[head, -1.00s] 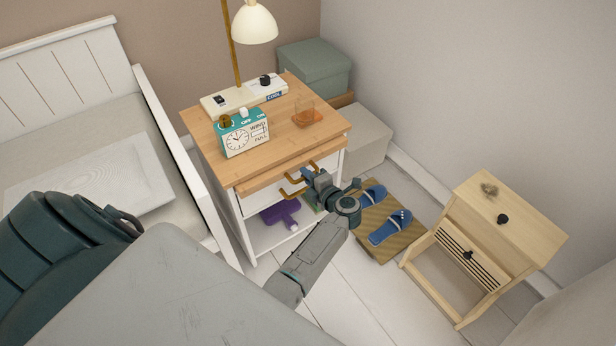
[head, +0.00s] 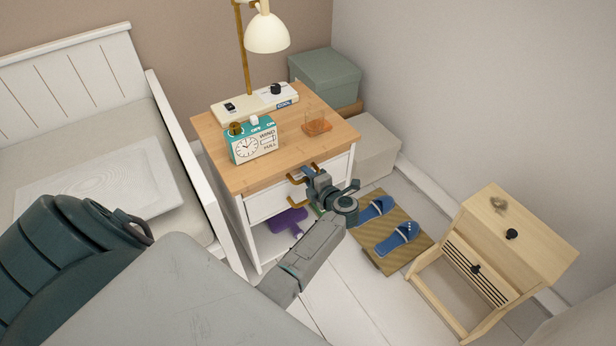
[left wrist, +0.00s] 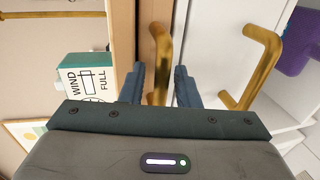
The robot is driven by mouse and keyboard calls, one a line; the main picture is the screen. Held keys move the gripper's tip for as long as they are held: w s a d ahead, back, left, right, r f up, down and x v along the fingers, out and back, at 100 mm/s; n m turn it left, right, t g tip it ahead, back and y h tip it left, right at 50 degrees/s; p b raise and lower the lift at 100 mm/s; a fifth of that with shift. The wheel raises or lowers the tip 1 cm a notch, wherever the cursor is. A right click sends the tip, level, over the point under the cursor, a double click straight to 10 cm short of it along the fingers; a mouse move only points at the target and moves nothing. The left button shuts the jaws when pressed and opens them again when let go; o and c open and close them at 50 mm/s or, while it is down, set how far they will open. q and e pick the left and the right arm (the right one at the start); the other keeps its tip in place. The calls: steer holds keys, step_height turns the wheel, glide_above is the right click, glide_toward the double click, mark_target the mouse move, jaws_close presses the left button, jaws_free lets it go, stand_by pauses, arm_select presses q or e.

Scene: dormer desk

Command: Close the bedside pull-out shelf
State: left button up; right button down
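The bedside stand (head: 262,170) has a wooden top and white body. Its wooden pull-out shelf lies just under the top and looks flush or nearly flush with it; its front edge (left wrist: 153,14) shows in the left wrist view. The shelf's brass handle (left wrist: 160,62) stands between the two fingers of my left gripper (left wrist: 159,82), with a narrow gap visible beside it. In the head view my left gripper (head: 312,178) is at the stand's front and partly hides the handles. A second brass handle (left wrist: 262,65) sits on the white drawer below. My right gripper is not in view.
On the stand are a teal clock box (head: 252,140), a lamp (head: 267,33) and an amber glass (head: 317,123). The bed (head: 90,120) is left. Slippers on a mat (head: 386,250) and a small wooden table (head: 515,235) are right. Some floor between is free.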

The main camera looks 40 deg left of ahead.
arm_select(q)
steer(key=v, duration=1)
steer(key=shift+s+d, duration=0.2)
steer(key=shift+d, duration=0.1)
steer(key=shift+r, duration=0.1)
